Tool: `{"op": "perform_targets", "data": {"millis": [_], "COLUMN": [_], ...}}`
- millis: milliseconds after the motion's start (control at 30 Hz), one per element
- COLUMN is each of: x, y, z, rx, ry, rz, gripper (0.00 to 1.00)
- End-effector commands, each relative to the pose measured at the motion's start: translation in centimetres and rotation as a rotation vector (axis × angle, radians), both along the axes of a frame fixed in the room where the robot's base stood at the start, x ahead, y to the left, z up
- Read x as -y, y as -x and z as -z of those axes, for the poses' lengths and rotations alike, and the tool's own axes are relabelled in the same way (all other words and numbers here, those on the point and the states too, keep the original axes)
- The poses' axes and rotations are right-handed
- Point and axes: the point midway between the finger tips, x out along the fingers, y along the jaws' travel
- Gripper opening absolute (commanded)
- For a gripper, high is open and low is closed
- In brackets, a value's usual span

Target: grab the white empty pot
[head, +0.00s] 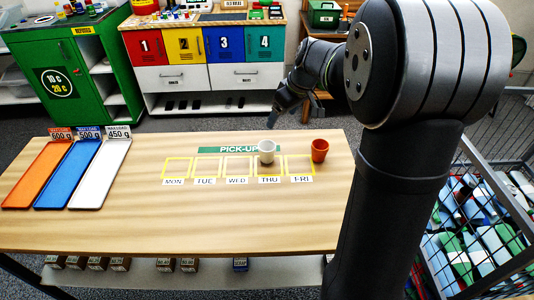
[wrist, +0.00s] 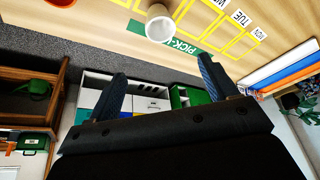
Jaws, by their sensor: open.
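The white pot (head: 266,152) stands upright on the wooden table at the THU square of the pick-up row. It also shows in the wrist view (wrist: 159,28), at the top, ahead of my fingers and apart from them. A terracotta pot (head: 319,151) stands to its right at the FRI square, and its edge shows in the wrist view (wrist: 60,3). My gripper (head: 290,112) is beyond the table's back edge, above and behind the white pot. In the wrist view the fingers of my gripper (wrist: 163,80) are spread wide with nothing between them.
Orange (head: 38,175), blue (head: 68,174) and white (head: 100,174) trays with weight-limit signs lie on the table's left. The MON, TUE and WED squares are empty. A wire cage of coloured items (head: 480,235) stands at right. Numbered lockers (head: 205,48) stand behind.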

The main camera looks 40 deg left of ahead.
Motion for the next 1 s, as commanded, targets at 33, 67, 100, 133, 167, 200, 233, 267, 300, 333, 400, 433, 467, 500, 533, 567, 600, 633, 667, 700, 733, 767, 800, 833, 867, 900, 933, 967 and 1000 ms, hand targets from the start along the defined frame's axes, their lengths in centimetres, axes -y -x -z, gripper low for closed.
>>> {"op": "perform_targets", "data": {"millis": [33,67,100,133,167,200,233,267,300,333,400,433,467,500,533,567,600,633,667,700,733,767,800,833,867,900,933,967,1000], "x": [0.3,0.4,0.4,0.4,0.3,0.2,0.0,-0.2,-0.6,-0.8,-1.4,-1.7,-1.9,-2.3,-2.5,-2.8,-3.1,-3.3,-3.5,-3.7,-3.8,-3.9,-4.0,-4.1,-4.1,-4.2,-4.2,-4.3,-4.4], "y": [0.0,-0.1,-0.1,-0.1,-0.1,0.0,0.0,0.0,0.1,0.1,0.1,0.1,0.1,0.1,0.1,0.1,0.2,0.2,0.2,0.2,0.2,0.2,0.1,0.1,0.1,0.1,0.2,0.2,0.2], "z": [0.1,0.1,0.2,0.3,0.6,1.0,1.5,2.0,2.8,3.4,4.8,5.4,6.0,6.9,7.5,8.1,8.8,9.3,9.7,10.2,10.5,10.8,11.1,11.2,11.3,11.4,11.5,11.7,11.9], "rx": [0.010,0.016,0.021,0.024,0.025,0.025,0.024,0.024,0.023,0.022,0.023,0.024,0.023,0.024,0.024,0.024,0.024,0.024,0.024,0.024,0.024,0.024,0.025,0.025,0.026,0.026,0.026,0.026,0.025], "ry": [-0.011,-0.016,-0.020,-0.022,-0.023,-0.023,-0.022,-0.022,-0.021,-0.021,-0.020,-0.021,-0.021,-0.020,-0.020,-0.020,-0.021,-0.021,-0.021,-0.022,-0.022,-0.022,-0.023,-0.023,-0.023,-0.023,-0.023,-0.023,-0.023], "rz": [-0.016,-0.027,-0.036,-0.041,-0.043,-0.046,-0.046,-0.046,-0.046,-0.047,-0.047,-0.046,-0.046,-0.046,-0.046,-0.046,-0.047,-0.046,-0.046,-0.045,-0.045,-0.045,-0.044,-0.044,-0.044,-0.044,-0.044,-0.044,-0.044], "gripper": [0.78,0.78,0.78,0.78,0.78,0.78,0.78,0.78,0.78,0.78,0.78,0.78,0.78,0.78,0.78,0.78,0.78,0.78,0.78,0.78,0.78,0.78,0.78,0.78,0.78,0.78,0.78,0.78,0.78]}}
